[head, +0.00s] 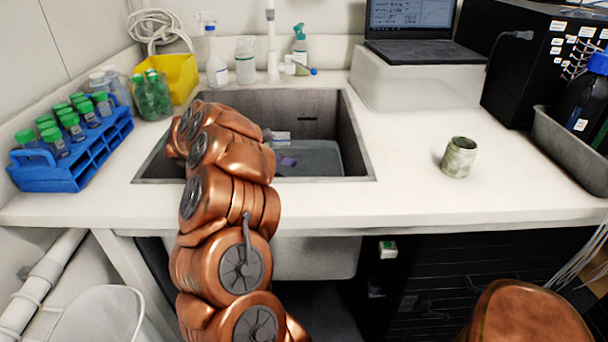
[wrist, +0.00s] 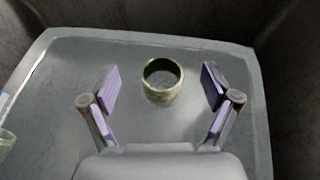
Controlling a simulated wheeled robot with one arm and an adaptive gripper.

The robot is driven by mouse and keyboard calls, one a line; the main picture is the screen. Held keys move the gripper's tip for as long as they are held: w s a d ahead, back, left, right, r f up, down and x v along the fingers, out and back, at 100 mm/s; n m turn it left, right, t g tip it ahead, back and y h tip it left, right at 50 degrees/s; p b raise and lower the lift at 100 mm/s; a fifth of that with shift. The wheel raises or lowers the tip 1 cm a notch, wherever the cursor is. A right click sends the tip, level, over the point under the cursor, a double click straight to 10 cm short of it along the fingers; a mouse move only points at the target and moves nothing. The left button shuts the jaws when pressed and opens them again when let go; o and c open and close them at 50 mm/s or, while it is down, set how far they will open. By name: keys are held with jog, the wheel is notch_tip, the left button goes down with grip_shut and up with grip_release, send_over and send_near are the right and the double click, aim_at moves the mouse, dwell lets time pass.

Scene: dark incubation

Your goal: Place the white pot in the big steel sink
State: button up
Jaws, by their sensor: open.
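The big steel sink (head: 360,160) is set into the white counter, and my arm reaches down into it. My gripper (wrist: 160,84) is open inside the sink, with its purple pads spread apart. A small round pot (wrist: 161,95) with a pale, greenish wall stands upright between the fingers, clear of both pads. It rests on a grey, tray-like surface (wrist: 215,52) in the sink. In the head view my arm hides this pot. Another mottled white-green pot (head: 458,160) stands on the counter right of the sink.
A blue rack (head: 75,165) of green-capped tubes stands left of the sink. A yellow bin (head: 180,75) and bottles (head: 217,65) stand behind it. A laptop (head: 425,30) sits on a white box (head: 415,80) at the back right. The counter right of the sink is mostly clear.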

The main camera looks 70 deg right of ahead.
jog(key=shift+v, duration=1.35)
